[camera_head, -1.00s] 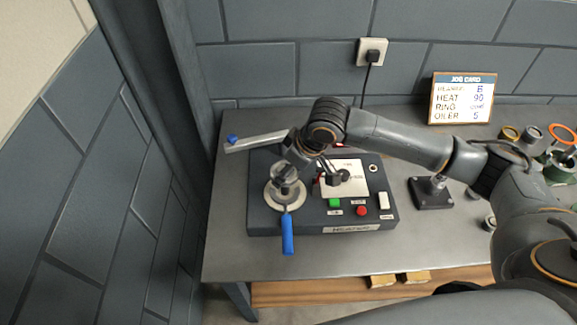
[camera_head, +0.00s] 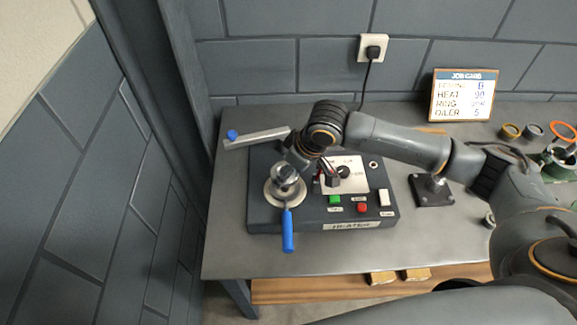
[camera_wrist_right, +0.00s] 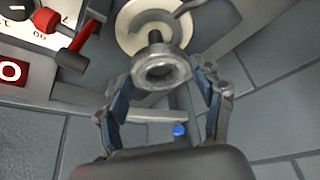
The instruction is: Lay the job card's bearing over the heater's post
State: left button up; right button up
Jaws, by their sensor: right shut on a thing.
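The heater (camera_head: 320,226) is a dark box with a round pale plate (camera_head: 272,198) on its left side and a blue handle (camera_head: 288,230) in front. My right gripper (camera_head: 287,178) is over this plate. In the right wrist view, the right gripper (camera_wrist_right: 163,84) is shut on a metal ring-shaped bearing (camera_wrist_right: 160,72). The dark post (camera_wrist_right: 155,37) shows just past the bearing's far edge, above the pale plate (camera_wrist_right: 130,30). Whether they touch cannot be told. The job card (camera_head: 463,97) stands at the back right; its bearing line is blurred. My left gripper is not in view.
A grey bar with a blue tip (camera_head: 232,135) extends left behind the heater. Green and red buttons (camera_head: 362,208) are on its front right. A dark stand (camera_head: 433,190), several rings (camera_head: 511,131) and a green part (camera_head: 557,157) are to the right. The table's front strip is clear.

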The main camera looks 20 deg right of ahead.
jog(key=shift+f+b, duration=0.65)
jog(key=shift+f, duration=1.8)
jog(key=shift+f+p, duration=0.1)
jog(key=shift+p, duration=0.25)
jog(key=o, duration=1.5)
jog(key=shift+f, duration=0.1)
notch_tip(320, 180, up, 10)
jog(key=p, duration=0.8)
